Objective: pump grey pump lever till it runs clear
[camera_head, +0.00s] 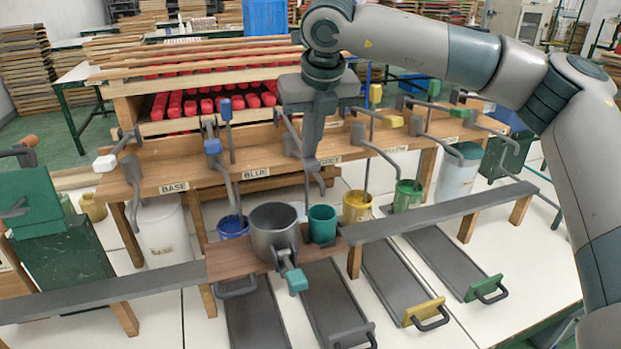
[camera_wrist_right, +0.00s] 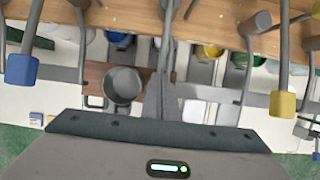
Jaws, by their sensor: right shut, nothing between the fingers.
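My right gripper (camera_head: 313,157) points down at the middle of the pump bench, in front of the grey pump's label (camera_head: 328,160). It is shut with nothing held. In the right wrist view its shut fingers (camera_wrist_right: 163,92) lie in front of a grey upright lever rod (camera_wrist_right: 167,38), which they overlap; contact cannot be told. The grey pump lever's end is hidden behind my gripper in the head view. A grey metal pot (camera_head: 275,240) stands on the wooden carriage below, left of the gripper; it also shows in the wrist view (camera_wrist_right: 122,92). Its contents are unclear. My left gripper is out of view.
The blue lever (camera_head: 213,147) is to the left and the yellow lever (camera_head: 393,121) to the right. Grey rails (camera_head: 440,213) flank the carriage.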

